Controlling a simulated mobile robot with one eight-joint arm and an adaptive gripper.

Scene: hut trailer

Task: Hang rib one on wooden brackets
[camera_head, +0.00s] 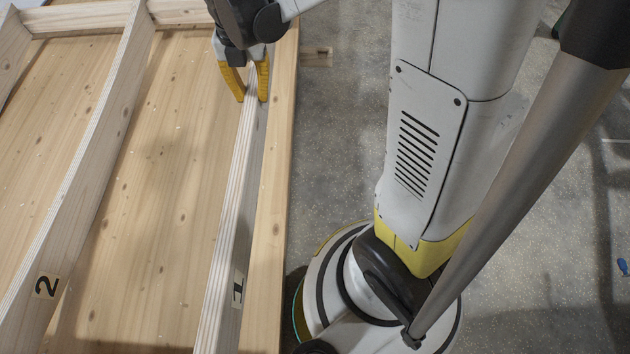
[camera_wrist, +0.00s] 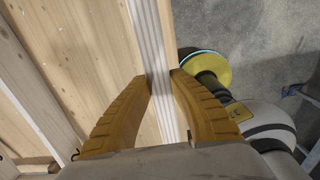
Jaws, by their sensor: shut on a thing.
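Rib one (camera_head: 230,230) is a long pale layered wooden board with a "1" label near its lower end in the head view. It stands on edge close to the right edge of the wooden panel. My gripper (camera_head: 252,97), with yellow fingers, is shut on the upper part of rib one, one finger on each side. In the wrist view the layered top edge of rib one (camera_wrist: 152,45) runs between the fingers of my gripper (camera_wrist: 160,82). No wooden brackets can be made out with certainty.
Rib two (camera_head: 75,190), labelled "2", stands to the left on the panel (camera_head: 165,150). A crossbeam (camera_head: 180,12) lies at the far end. Open floor (camera_head: 335,150) lies right of the panel.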

